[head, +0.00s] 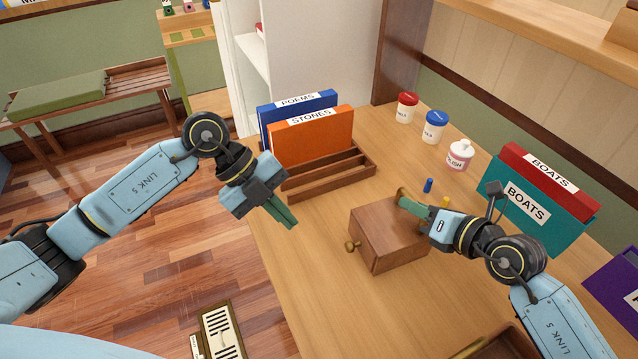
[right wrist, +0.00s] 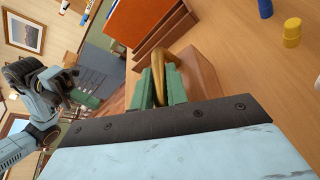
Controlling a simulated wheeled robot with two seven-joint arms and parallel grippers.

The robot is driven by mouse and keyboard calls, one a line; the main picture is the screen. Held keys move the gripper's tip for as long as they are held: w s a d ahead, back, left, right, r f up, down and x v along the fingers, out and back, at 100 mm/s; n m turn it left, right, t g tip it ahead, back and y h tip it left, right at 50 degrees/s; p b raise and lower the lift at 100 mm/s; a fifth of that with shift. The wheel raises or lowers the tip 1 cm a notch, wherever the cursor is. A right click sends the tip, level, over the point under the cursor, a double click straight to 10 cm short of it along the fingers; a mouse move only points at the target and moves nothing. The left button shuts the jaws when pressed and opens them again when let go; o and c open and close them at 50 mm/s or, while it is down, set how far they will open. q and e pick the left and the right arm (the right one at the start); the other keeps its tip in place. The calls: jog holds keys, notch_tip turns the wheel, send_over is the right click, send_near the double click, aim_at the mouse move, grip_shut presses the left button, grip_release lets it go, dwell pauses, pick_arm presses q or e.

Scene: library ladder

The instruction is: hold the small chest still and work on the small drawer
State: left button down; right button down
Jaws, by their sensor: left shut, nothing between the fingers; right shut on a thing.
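The small chest (head: 392,232) is a brown wooden box on the table. A brass knob (head: 351,246) sticks out of its left-facing side, where the small drawer (head: 362,243) appears flush with the box. My right gripper (head: 408,200) is shut at the chest's far top edge. In the right wrist view its green fingers (right wrist: 158,84) close on a curved brass handle (right wrist: 157,60) of the chest (right wrist: 203,76). My left gripper (head: 283,217) is shut and empty in the air, left of the chest and apart from the knob.
A wooden rack (head: 325,172) with blue and orange binders stands behind the chest. Teal and red BOATS binders (head: 527,208) stand to the right. A blue peg (head: 428,185), a yellow peg (head: 446,201) and jars (head: 433,127) are behind. Bare table lies in front of the chest.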

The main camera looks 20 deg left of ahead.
jog(key=c, duration=1.3)
grip_release()
